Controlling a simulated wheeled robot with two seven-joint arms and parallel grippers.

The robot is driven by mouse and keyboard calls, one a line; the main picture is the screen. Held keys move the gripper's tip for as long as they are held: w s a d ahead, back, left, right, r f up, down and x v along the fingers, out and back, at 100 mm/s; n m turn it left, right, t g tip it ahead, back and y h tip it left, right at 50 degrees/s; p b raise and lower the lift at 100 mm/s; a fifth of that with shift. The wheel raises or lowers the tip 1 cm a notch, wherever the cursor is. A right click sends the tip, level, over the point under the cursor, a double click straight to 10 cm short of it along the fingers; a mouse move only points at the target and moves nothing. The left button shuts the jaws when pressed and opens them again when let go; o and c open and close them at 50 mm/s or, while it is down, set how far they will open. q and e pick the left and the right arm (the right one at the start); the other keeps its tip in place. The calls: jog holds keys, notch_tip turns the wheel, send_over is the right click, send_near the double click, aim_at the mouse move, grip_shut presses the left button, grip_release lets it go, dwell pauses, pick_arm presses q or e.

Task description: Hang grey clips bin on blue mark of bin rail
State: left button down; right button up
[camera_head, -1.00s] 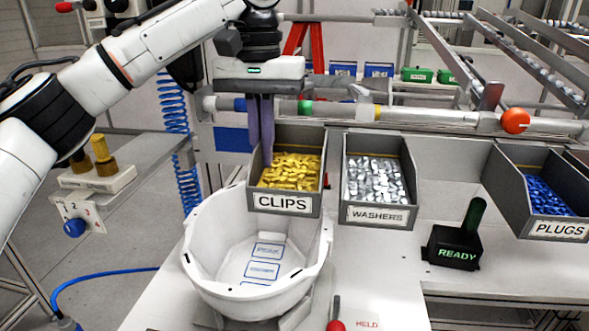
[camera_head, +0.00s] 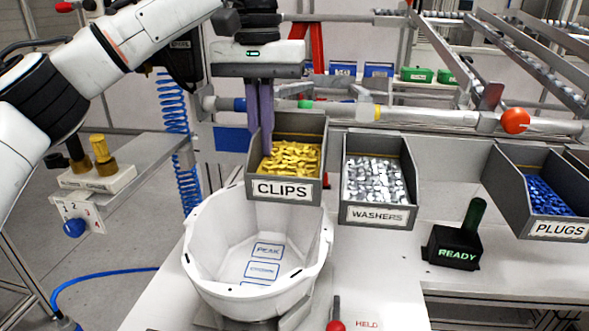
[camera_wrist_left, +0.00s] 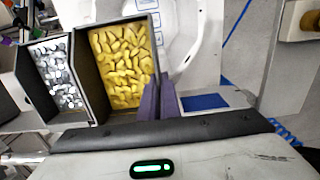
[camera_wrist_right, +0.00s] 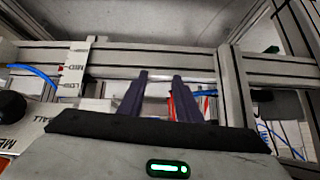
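In the left wrist view the fingers (camera_wrist_left: 158,98) are at the bin's edge (camera_wrist_left: 152,12). The bin rail (camera_head: 440,117) runs behind, with a blue mark (camera_head: 239,105) just left of the fingers and a green mark to their right. The fingers partly cover the rail. My right gripper (camera_wrist_right: 160,78) is open and empty by a metal frame.
The washers bin (camera_head: 376,214) is close to the right of the clips bin. The plugs bin (camera_head: 560,230) is further right. An orange knob (camera_head: 516,121) is on the rail, and a black READY box (camera_head: 455,248) stands on the table.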

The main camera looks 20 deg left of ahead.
pick_arm(q)
jog(key=s+d, duration=0.2)
jog(key=s, duration=0.7)
jog(key=shift+s+d, duration=0.2)
jog(key=shift+s, duration=0.1)
dwell(0.6)
jog(key=s+a, duration=0.7)
jog(key=a, duration=0.4)
jog(key=w+a+f, duration=0.2)
jog(key=w+a, duration=0.1)
jog(key=w, duration=1)
jog(key=shift+w+a+b, duration=0.2)
jog(key=shift+w+b, duration=0.15)
dwell(0.9)
jog(key=shift+f, duration=0.15)
